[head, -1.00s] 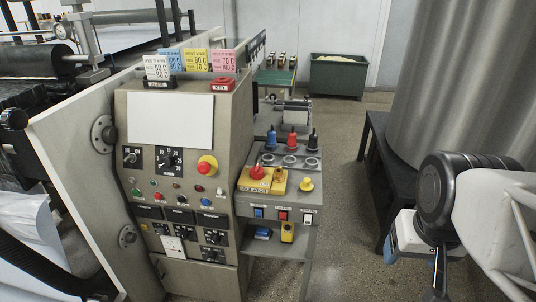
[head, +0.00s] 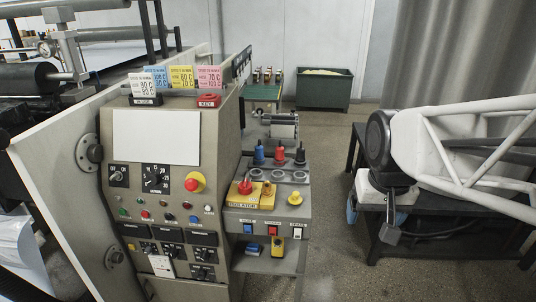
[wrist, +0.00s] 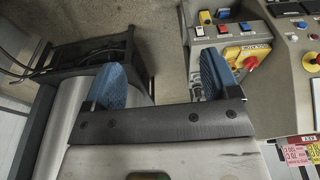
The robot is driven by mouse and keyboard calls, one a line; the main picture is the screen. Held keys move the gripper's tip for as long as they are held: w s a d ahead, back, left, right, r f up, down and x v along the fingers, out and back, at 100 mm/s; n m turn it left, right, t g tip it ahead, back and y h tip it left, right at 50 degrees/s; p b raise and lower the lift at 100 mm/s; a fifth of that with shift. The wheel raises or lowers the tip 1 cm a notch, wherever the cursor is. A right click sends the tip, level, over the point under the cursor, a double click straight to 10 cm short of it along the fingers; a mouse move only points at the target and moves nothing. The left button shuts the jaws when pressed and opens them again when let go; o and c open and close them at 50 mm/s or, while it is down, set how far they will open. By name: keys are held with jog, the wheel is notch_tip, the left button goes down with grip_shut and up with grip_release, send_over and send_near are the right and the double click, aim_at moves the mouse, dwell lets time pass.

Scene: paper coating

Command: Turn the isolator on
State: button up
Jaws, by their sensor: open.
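The isolator is a yellow plate (head: 258,199) with a red rotary knob (head: 245,187), on the sloped low panel right of the tall console. The yellow plate (wrist: 234,51) and red knob (wrist: 250,63) also show in the wrist view, at upper right beyond my right finger. My gripper (head: 371,218) is to the right of the panel in the head view, clear of it. In the wrist view my gripper (wrist: 160,78) has its two blue fingers wide apart with nothing between them. The exact setting of the knob is too small to read.
A tall console (head: 158,185) with a yellow-red button (head: 195,181) stands left of the panel. Blue, red and black plugs stand behind the isolator. A dark table (head: 440,225) stands at right. Floor between is clear.

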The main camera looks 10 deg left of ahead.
jog(key=w+a, duration=0.6)
jog(key=w, duration=0.5)
jog(key=n+g, duration=0.2)
send_over(244, 181)
jog(key=shift+h, duration=0.3)
jog(key=f, duration=1.5)
jog(key=shift+s+d+f, duration=0.15)
jog(key=shift+s+f, duration=0.15)
jog(key=shift+f, duration=0.1)
jog(key=shift+w+a+f, duration=0.15)
jog(key=shift+a+f, duration=0.1)
jog(key=shift+a, duration=0.05)
jog(key=shift+d+f, duration=0.15)
jog(key=shift+f, duration=1.8)
jog(key=shift+d+f, duration=0.1)
jog(key=shift+f, duration=1.85)
